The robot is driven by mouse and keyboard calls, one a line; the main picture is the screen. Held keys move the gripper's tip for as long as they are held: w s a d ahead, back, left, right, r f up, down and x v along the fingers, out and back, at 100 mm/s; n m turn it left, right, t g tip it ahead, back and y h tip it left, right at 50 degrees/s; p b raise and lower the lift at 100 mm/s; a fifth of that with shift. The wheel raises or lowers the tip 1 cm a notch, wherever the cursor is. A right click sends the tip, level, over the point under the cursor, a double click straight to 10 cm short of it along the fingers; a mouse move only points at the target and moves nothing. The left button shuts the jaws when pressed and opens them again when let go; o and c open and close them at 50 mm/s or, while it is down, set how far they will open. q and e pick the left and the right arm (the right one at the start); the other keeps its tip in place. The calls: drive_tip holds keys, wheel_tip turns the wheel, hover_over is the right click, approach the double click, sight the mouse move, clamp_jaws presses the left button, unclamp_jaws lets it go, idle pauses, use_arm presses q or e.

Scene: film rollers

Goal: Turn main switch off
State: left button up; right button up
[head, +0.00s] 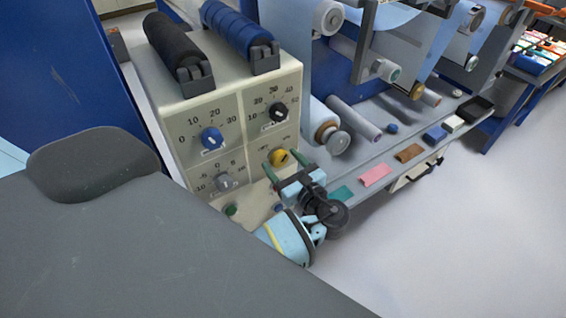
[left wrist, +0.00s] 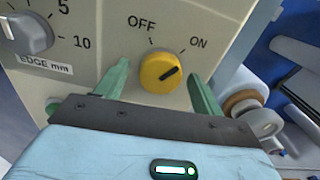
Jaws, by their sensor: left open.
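The main switch is a yellow round knob (head: 279,157) at the lower right of the cream control panel (head: 240,112). In the left wrist view the yellow knob (left wrist: 160,72) has a dark pointer mark aimed up and right, toward the ON label (left wrist: 199,42); the OFF label (left wrist: 141,23) is up and left. My left gripper (head: 282,160) is open, with its green fingers on either side of the knob. In the wrist view the left gripper (left wrist: 160,82) shows a gap between each finger and the knob. Whether the fingertips reach the panel is unclear.
Blue, black and grey knobs (head: 223,182) share the panel; the grey one is left of the yellow knob. Black and blue rollers (head: 236,27) lie on top. Film rollers (head: 330,134) stand close at the right. Open floor (head: 450,220) lies at the right front.

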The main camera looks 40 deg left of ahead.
use_arm(q)
drive_tip(key=shift+a, duration=0.1)
drive_tip(key=c, duration=1)
use_arm(e)
drive_tip(key=shift+a, duration=0.15)
